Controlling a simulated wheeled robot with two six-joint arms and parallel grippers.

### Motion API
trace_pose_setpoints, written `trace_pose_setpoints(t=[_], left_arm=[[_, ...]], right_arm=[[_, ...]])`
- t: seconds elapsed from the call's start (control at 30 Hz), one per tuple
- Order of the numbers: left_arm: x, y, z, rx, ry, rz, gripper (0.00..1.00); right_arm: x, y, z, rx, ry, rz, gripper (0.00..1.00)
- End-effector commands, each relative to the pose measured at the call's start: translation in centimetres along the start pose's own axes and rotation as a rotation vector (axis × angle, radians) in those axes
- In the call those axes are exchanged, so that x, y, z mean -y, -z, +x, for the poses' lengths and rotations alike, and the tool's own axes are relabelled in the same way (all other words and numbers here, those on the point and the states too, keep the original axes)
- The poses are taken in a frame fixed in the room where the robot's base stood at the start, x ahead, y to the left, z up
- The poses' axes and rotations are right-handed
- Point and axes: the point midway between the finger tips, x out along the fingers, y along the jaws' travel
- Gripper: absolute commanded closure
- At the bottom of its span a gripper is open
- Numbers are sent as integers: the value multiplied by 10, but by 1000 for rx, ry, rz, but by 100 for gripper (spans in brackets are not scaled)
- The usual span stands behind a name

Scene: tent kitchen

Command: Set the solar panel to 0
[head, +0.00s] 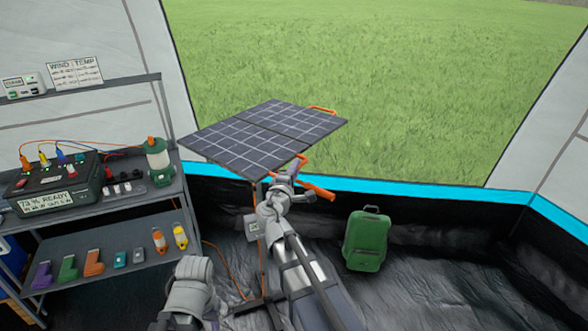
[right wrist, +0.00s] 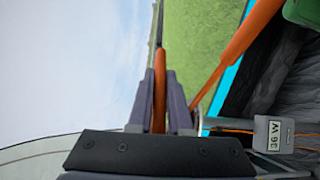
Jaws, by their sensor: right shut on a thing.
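The dark solar panel (head: 265,137) stands on a thin post by the tent opening, with its face tilted. It has an orange handle (head: 321,109) on its far right edge and another near edge handle. My right gripper (head: 292,172) is at the near edge, shut on the near orange handle; in the right wrist view the handle (right wrist: 159,75) lies between the fingers. An orange lever (head: 318,191) sticks out to the right of the gripper. A small grey meter on the post (right wrist: 273,134) shows what looks like 36 W, turned sideways. My left gripper is not visible.
A grey shelf unit (head: 120,203) at left holds a power station (head: 52,186) with coloured plugs, a green lantern (head: 159,160) and several small tools. A green pack (head: 366,240) stands on the dark floor at right. An orange cable runs along the floor.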

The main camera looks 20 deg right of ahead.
Motion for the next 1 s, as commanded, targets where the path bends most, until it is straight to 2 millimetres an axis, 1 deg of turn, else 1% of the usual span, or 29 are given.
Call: trace_pose_setpoints(t=[0.03,0.1,0.57,0.6,0.8,0.83,1.0], left_arm=[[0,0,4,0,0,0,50],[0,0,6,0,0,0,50],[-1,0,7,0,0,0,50],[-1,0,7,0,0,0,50],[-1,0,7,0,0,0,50],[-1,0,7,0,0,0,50],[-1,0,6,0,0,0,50]], right_arm=[[4,1,0,-2,1,2,100],[6,0,0,-2,1,1,100],[8,-1,-2,-1,4,3,100],[8,-1,-2,-1,4,4,78],[8,-1,-1,0,3,2,55],[7,-1,-1,0,2,2,53],[7,-1,0,0,1,1,53]])
